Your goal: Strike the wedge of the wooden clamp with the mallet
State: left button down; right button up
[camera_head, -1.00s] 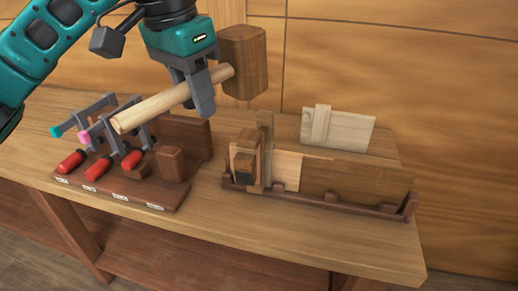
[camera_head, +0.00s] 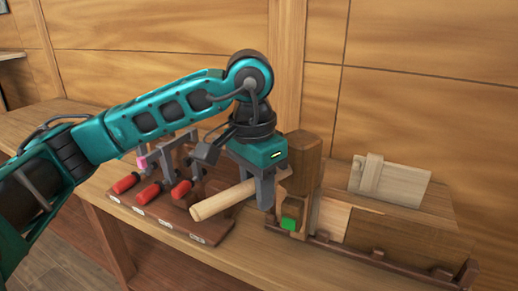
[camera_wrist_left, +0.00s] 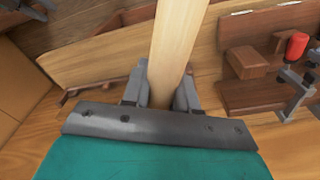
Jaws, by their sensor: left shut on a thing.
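My left gripper (camera_head: 267,190) is shut on the pale round handle of the mallet (camera_head: 222,200), which also shows in the left wrist view (camera_wrist_left: 178,45). The handle points down-left. The dark brown mallet head (camera_head: 304,156) is upright, right over the wooden clamp (camera_head: 304,232) at the left end of the plank assembly. The head hides the clamp's upper part, so I cannot tell the wedge apart or whether the head touches it. A small face low on the clamp is bright green (camera_head: 291,224). My right gripper is out of view.
A dark rack with red-handled clamps (camera_head: 150,193) stands left of the mallet handle. Planks (camera_head: 385,237) lie behind a low dark rail (camera_head: 345,254) on the bench. A pale board (camera_head: 390,182) stands behind. The wooden wall closes the back.

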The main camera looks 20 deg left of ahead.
pick_arm(q)
notch_tip(320, 180, up, 9)
jog(key=shift+w+f, duration=0.15)
jog(key=shift+d+f, duration=0.1)
jog(key=shift+d, duration=0.1)
jog(key=shift+a+f, duration=0.1)
jog(key=shift+a, duration=0.1)
notch_tip(320, 180, up, 6)
